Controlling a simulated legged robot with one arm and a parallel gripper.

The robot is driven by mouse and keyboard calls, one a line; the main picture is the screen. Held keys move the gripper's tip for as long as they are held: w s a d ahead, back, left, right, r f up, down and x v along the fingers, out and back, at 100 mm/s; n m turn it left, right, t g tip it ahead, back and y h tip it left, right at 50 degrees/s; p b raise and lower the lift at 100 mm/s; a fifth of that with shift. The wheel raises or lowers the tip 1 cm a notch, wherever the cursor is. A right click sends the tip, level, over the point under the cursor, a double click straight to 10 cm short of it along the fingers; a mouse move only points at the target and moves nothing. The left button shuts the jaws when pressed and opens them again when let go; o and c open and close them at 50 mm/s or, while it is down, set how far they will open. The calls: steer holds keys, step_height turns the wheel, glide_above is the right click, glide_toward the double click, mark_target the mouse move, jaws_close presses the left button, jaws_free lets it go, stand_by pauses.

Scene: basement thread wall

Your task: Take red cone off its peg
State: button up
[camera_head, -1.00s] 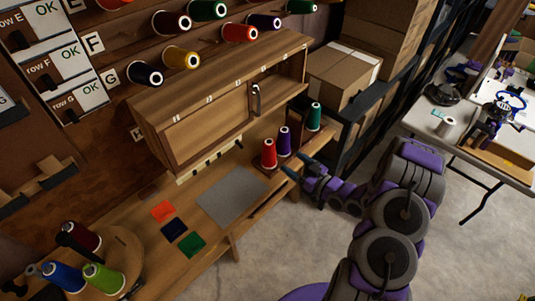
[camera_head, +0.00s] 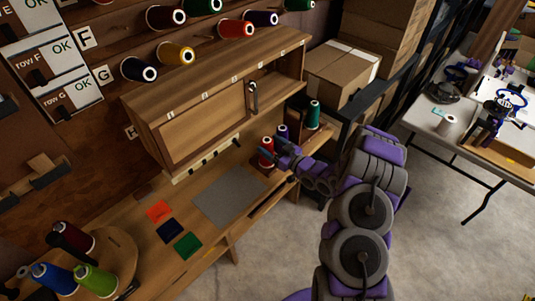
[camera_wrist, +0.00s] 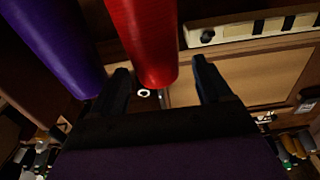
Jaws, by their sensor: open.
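The red cone (camera_head: 266,150) stands at the left end of a short row on the bench, partly covered by my gripper in the head view. In the wrist view the red cone (camera_wrist: 146,40) hangs down from the top edge, between the lines of my two fingers. My gripper (camera_wrist: 161,72) is open, with one dark finger on each side of the cone; I cannot tell whether either touches it. In the head view my gripper (camera_head: 276,152) is beside the red cone. Its peg is hidden.
The purple cone (camera_head: 282,132) is close beside the red one, near my left finger in the wrist view (camera_wrist: 52,45). The green cone (camera_head: 313,115) stands behind. A wooden cabinet (camera_head: 215,110) is close to the left. A grey mat (camera_head: 230,197) lies clear on the bench.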

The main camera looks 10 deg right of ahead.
mark_target(265, 141)
steer(key=x, duration=0.1)
steer(key=b+x, duration=0.1)
steer(key=x, duration=0.2)
steer(key=shift+w+a+f, duration=0.1)
steer(key=shift+w+f, duration=0.15)
steer(key=shift+c, duration=0.2)
steer(key=c, duration=0.3)
jaws_close()
step_height(265, 141, up, 28)
steer(key=p, duration=0.6)
